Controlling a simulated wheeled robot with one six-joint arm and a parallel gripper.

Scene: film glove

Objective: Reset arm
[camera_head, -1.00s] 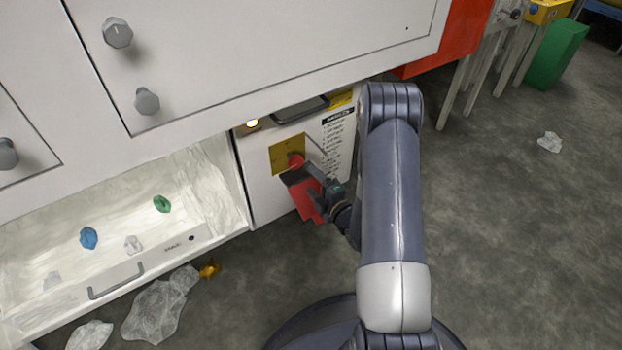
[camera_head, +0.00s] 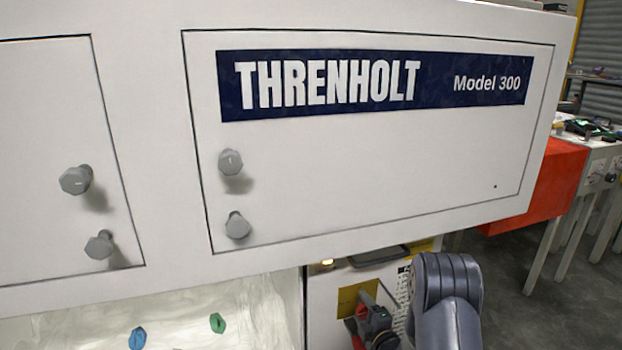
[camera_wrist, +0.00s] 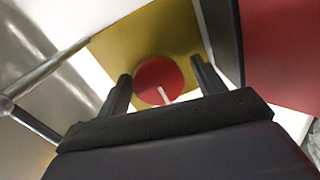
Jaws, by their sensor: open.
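My gripper (camera_wrist: 164,88) is open in the wrist view, with two dark fingers set apart. A round red knob (camera_wrist: 158,80) with a pale line on it, on a yellow plate (camera_wrist: 112,45), appears between and beyond the fingertips. I cannot tell whether the fingers touch it. In the head view my gripper (camera_head: 374,318) is low in the picture, close in front of the yellow plate (camera_head: 349,298) and partly covering the red part there. My arm rises at the bottom right, its lower part cut off.
A white cabinet panel (camera_head: 330,165) marked THRENHOLT overhangs the plate. Grey knobs (camera_head: 232,162) stick out from it. A lit tray at bottom left holds a blue lump (camera_head: 137,338) and a green lump (camera_head: 217,322). A red box (camera_head: 545,190) and a table stand at right.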

